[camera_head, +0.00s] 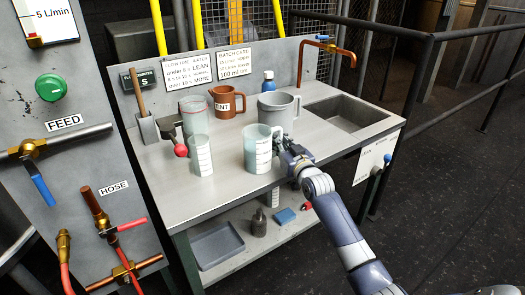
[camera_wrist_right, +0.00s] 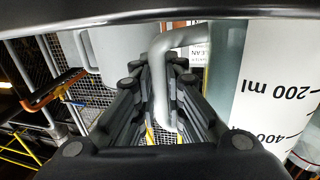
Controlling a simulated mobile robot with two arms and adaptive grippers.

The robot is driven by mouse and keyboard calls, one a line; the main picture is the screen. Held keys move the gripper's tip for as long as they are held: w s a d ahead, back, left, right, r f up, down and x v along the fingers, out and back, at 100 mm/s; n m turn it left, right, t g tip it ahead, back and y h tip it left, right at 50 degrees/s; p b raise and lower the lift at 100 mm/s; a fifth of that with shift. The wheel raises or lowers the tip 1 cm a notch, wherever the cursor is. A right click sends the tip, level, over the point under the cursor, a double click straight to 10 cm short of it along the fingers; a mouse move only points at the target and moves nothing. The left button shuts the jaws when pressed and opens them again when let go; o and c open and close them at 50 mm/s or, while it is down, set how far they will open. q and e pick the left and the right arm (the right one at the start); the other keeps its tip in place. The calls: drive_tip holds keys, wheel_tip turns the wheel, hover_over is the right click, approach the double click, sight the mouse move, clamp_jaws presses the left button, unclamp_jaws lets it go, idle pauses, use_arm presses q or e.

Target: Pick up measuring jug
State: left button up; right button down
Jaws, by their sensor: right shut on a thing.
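The clear measuring jug (camera_head: 257,150) with dark scale marks is at the front of the grey worktop (camera_head: 225,190), upright. I cannot tell if its base touches the top. My right gripper (camera_head: 286,152) is at its right side. In the right wrist view the jug (camera_wrist_right: 275,85) shows upside down, with "200 ml" and "400" marks. There the fingers of my right gripper (camera_wrist_right: 162,85) are shut on its pale, curved handle (camera_wrist_right: 160,75). My left gripper is not in view.
A smaller marked beaker (camera_head: 201,158) stands left of the jug. A grey jug (camera_head: 279,110), a brown pot (camera_head: 227,103) and a blue bottle (camera_head: 268,82) stand behind. A sink (camera_head: 345,112) is at the right. A red-knobbed thing (camera_head: 180,150) is at the left.

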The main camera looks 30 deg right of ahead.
drive_tip(key=shift+r, duration=0.25)
